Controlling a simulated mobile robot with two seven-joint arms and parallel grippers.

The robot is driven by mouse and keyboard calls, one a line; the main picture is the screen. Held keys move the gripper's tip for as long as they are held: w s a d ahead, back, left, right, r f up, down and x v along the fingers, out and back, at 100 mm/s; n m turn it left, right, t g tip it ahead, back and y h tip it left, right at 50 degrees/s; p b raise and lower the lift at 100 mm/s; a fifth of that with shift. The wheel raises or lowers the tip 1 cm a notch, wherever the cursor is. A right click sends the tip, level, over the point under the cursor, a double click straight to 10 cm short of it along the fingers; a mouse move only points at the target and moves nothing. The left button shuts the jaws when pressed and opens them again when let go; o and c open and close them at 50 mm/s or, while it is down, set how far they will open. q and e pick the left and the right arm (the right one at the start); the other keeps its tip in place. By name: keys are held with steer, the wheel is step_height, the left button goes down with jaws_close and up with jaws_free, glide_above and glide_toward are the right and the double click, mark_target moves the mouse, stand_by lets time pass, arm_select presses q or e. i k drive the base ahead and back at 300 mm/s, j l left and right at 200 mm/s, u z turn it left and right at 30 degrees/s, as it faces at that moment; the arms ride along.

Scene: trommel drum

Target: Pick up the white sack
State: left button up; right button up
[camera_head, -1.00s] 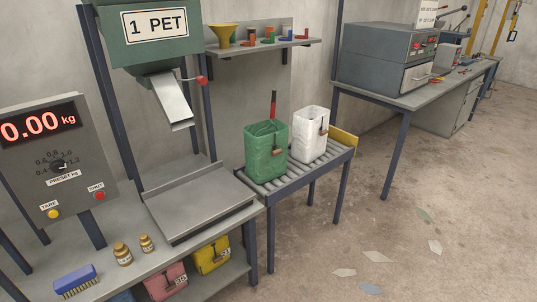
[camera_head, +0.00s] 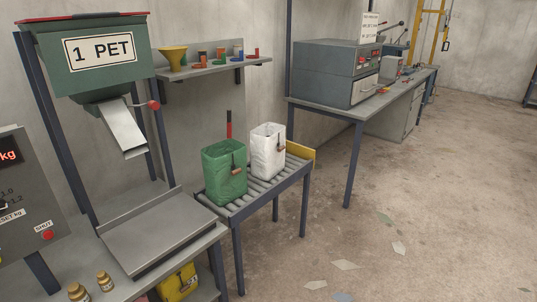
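The white sack (camera_head: 267,152) stands upright and open-topped on the far end of a small roller conveyor (camera_head: 262,188). Neither of my grippers is in view.
A yellow end stop (camera_head: 301,150) closes the conveyor's far end. Left are the weighing platform (camera_head: 160,232) and the 1 PET hopper (camera_head: 100,55). A bench with a grey machine (camera_head: 336,72) stands behind right. The floor at right is open, with scattered flakes.

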mark_target(266, 162)
steer(key=i+l+u, duration=0.15)
steer(key=u, duration=0.3)
steer(key=i+l+u, duration=0.15)
steer(key=l+u, duration=0.15)
steer(key=u, duration=0.15)
steer(key=i+l+u, duration=0.1)
steer(key=l, duration=0.25)
steer(key=i+l+u, duration=0.15)
steer(key=l, duration=0.2)
steer(key=l+u, duration=0.1)
steer(key=l, duration=0.25)
steer(key=i+l, duration=0.1)
steer(key=l, duration=0.25)
steer(key=i+l, duration=0.1)
steer(key=l, duration=0.25)
steer(key=l+u, duration=0.1)
steer(key=l, duration=0.3)
steer(key=i, duration=0.05)
